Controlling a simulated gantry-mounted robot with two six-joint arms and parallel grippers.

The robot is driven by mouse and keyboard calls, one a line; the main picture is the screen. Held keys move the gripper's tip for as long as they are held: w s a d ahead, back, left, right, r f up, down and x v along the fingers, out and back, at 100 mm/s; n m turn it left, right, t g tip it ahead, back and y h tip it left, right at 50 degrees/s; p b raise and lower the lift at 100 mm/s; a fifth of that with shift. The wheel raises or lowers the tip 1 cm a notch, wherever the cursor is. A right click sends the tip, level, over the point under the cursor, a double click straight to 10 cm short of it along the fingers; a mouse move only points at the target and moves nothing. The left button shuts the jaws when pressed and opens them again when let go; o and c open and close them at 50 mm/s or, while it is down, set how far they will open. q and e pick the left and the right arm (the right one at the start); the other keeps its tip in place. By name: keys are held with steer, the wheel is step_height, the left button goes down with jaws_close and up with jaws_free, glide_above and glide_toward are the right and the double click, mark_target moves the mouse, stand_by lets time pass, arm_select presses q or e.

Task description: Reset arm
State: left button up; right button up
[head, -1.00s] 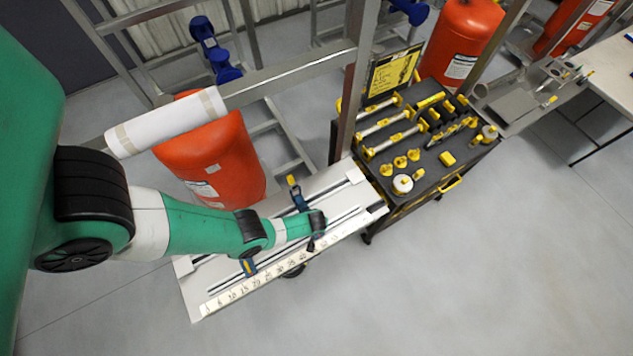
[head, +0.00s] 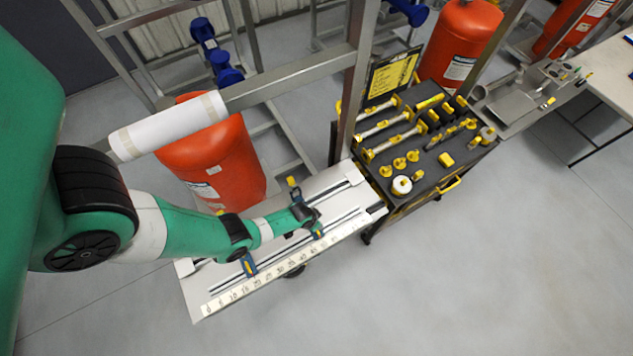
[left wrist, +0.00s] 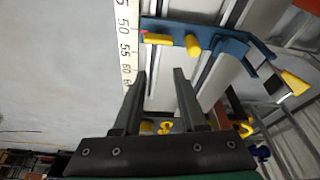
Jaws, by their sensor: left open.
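My left arm reaches in from the left over a white work board, and its gripper (head: 309,214) is above the board's right part. In the left wrist view the gripper (left wrist: 159,72) has its two fingers apart, with nothing held between them. A blue clamp with yellow handles (left wrist: 215,42) lies just past the fingertips there, apart from them. My right gripper is in neither view.
The white board (head: 195,290) has a numbered scale (head: 265,283) along its front edge. A black tool cart (head: 430,170) with yellow tools stands to its right. A metal post (head: 353,90), an orange tank (head: 215,160) and a paper roll (head: 170,124) are behind. The floor in front is clear.

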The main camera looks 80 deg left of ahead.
arm_select(q)
steer(key=shift+r+m+h, duration=0.25)
steer(key=shift+m+h, duration=0.15)
steer(key=shift+m, duration=0.9)
